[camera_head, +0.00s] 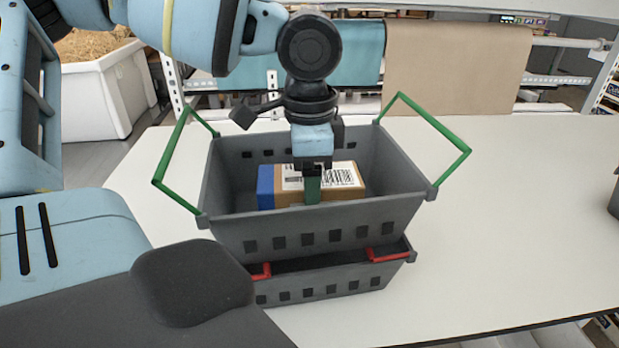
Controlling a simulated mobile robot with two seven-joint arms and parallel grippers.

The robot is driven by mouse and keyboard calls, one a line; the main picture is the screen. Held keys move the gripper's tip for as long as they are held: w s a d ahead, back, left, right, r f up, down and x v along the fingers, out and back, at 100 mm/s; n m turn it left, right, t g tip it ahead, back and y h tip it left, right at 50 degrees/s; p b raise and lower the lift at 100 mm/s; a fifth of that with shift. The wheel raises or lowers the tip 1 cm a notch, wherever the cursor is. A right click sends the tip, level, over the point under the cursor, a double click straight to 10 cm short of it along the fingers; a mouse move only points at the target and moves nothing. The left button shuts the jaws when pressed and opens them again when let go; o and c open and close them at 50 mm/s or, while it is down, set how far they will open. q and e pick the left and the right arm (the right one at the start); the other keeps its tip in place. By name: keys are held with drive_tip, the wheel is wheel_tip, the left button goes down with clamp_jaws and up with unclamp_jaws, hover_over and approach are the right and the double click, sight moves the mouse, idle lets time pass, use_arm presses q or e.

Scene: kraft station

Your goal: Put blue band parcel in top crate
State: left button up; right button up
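The top crate (318,228) is dark grey with green handles swung outward to both sides. It is stacked on a lower grey crate (330,288) with red handles. A brown parcel with a blue band at its left end and a white printed label (345,176) is inside the top crate. My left gripper (312,190) points down into the top crate, with a green finger in front of the parcel's near side. The parcel's underside is hidden by the crate wall, and I cannot tell if it rests on the crate floor. My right gripper is not in view.
The white table (500,220) is clear to the right of the crates. A dark object (614,195) is cut off at the right edge. A white bin of brown filling (95,90) stands at back left. Brown paper (455,65) and teal sheet hang behind.

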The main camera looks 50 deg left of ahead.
use_arm(q)
drive_tip(key=o, duration=1.2)
wheel_tip(320, 180, up, 12)
drive_tip(key=shift+r+p, duration=0.1)
drive_tip(key=shift+p, duration=0.25)
